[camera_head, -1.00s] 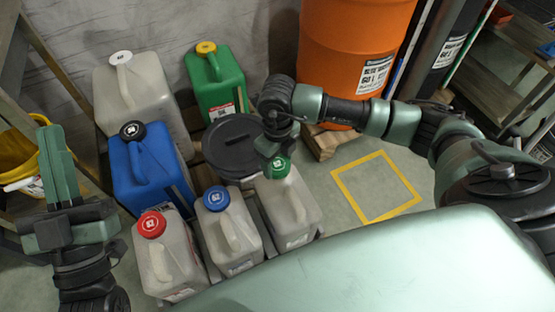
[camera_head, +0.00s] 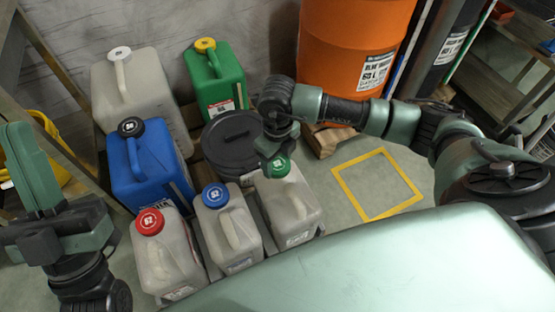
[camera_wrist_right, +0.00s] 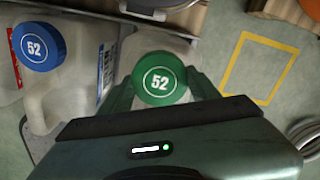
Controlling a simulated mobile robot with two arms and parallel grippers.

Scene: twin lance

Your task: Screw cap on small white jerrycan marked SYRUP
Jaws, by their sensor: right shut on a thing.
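A small whitish jerrycan (camera_head: 290,208) with a green cap (camera_head: 277,168) stands at the right end of the front row in the head view. Its label is too small to read. My right gripper (camera_head: 272,158) is over its top, shut on the green cap. In the right wrist view the green cap (camera_wrist_right: 160,78), marked 52, sits between the two fingers. Whether the cap is seated on the neck cannot be told. My left gripper (camera_head: 28,165) is raised at the left edge, away from the cans; its finger gap is not visible.
Small whitish cans with a blue cap (camera_head: 215,196) and a red cap (camera_head: 150,222) stand left of it. A blue can (camera_head: 150,170), a big whitish can (camera_head: 130,85), a green can (camera_head: 215,80) and a black lidded tub (camera_head: 230,145) stand behind. A yellow floor square (camera_head: 345,190) is empty.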

